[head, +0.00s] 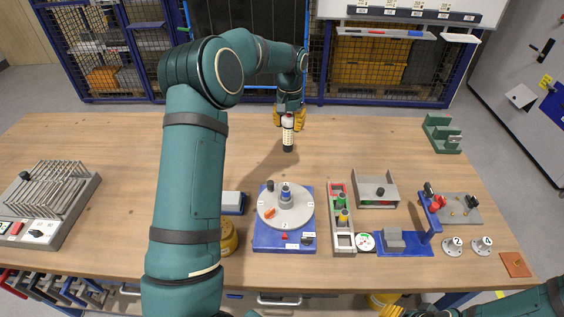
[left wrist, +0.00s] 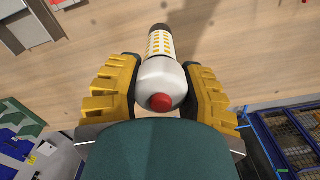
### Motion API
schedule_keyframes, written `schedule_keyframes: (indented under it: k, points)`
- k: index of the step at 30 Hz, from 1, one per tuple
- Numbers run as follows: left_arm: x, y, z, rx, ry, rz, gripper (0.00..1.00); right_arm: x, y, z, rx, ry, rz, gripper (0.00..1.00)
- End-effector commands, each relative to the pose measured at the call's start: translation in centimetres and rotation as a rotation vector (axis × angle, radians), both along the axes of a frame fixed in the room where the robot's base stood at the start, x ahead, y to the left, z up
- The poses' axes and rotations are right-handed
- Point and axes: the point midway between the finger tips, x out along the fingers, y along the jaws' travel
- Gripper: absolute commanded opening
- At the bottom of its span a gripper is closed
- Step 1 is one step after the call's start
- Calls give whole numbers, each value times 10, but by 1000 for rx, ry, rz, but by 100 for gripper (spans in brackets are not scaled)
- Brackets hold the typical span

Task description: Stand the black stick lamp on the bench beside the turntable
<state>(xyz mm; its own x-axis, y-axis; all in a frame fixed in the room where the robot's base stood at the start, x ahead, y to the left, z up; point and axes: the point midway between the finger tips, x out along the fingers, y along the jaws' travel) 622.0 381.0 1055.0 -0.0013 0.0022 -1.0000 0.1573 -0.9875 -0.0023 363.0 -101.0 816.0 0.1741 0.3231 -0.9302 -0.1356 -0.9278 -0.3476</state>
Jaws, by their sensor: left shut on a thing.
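The stick lamp (head: 288,132) has a red tip, a white body with yellow patches and a black lower end. My left gripper (head: 289,115) is shut on its upper part, behind the turntable. It holds the lamp roughly upright over the bench; I cannot tell whether the black end touches the wood. In the left wrist view the lamp (left wrist: 161,70) sits between the yellow fingers (left wrist: 161,92), red tip towards the camera. The turntable (head: 272,215) is a grey disc on a blue base. My right gripper (head: 392,312) barely shows at the bottom edge.
Right of the turntable stand a grey tray (head: 342,240) with coloured parts, an open grey box (head: 376,203) and a blue stand (head: 405,243). A wire rack (head: 50,195) is at far left. The bench (head: 345,150) is bare around the lamp. My left arm hides some bench left of the turntable.

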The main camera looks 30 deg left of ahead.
Motion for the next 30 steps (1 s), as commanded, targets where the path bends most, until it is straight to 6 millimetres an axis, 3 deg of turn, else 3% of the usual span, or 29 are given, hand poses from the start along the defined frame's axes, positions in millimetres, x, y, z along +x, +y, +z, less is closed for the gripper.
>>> schedule_keyframes:
  k: [7,27,30]
  points:
    - [0,-1,-8,0,2,-1,0,0,0,-1,0,1,0,47]
    - [0,0,-97,0,2,0,0,-3,0,-10,2,8,5,47]
    - [0,-1,-101,0,-1,-1,0,-4,0,-10,2,8,5,47]
